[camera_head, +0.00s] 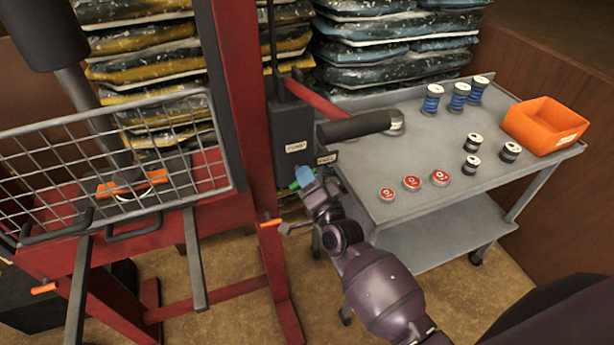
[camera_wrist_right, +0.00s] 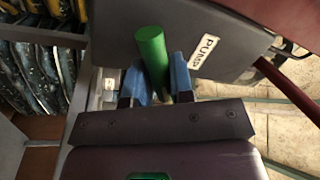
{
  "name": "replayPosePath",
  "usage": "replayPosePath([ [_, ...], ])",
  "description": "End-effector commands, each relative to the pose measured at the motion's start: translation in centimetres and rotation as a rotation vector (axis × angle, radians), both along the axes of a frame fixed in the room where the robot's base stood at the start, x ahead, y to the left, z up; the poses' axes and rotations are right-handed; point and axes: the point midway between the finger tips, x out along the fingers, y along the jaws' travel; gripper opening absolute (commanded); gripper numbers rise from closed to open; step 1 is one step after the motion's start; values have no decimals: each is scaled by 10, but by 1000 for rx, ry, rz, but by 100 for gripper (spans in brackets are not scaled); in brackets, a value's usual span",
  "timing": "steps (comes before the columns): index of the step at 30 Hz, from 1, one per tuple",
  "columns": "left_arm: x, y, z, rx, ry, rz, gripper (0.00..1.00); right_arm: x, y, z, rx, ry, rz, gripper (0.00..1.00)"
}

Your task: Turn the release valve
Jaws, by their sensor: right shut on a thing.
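A dark pump housing (camera_head: 291,122) is mounted on the red lift post (camera_head: 243,90). It also shows in the right wrist view, with a "PUMP" label (camera_wrist_right: 206,52). The release valve's green handle (camera_wrist_right: 150,50) stands beside the housing; its green end (camera_head: 294,186) shows at the fingertips in the head view. My right gripper (camera_head: 304,177), with blue fingers, is shut on the green handle, one finger on each side of it. The fingers hide where the handle joins the valve. A small second label (camera_head: 327,159) sits just above my right gripper. My left gripper is not in view.
A black pump grip (camera_head: 355,127) on a red lever reaches over the grey cart (camera_head: 395,160), close above my right gripper. The cart holds spools, red-topped tins and an orange bin (camera_head: 545,126). A wire basket (camera_head: 60,150) stands at left. Stacked bags are behind.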

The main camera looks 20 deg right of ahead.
Motion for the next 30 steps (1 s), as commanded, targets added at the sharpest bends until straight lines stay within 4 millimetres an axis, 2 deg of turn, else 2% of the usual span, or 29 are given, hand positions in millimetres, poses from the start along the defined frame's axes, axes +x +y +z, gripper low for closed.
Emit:
replayPosePath([
  [6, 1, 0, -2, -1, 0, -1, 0, 0, 1, 0, 199, 3, 1, 0],
  [15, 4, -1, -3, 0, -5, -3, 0, 1, 0, -2, 400, 8, 1, 0],
  [30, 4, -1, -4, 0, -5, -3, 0, 1, -1, -1, 513, 9, 0, 0],
])
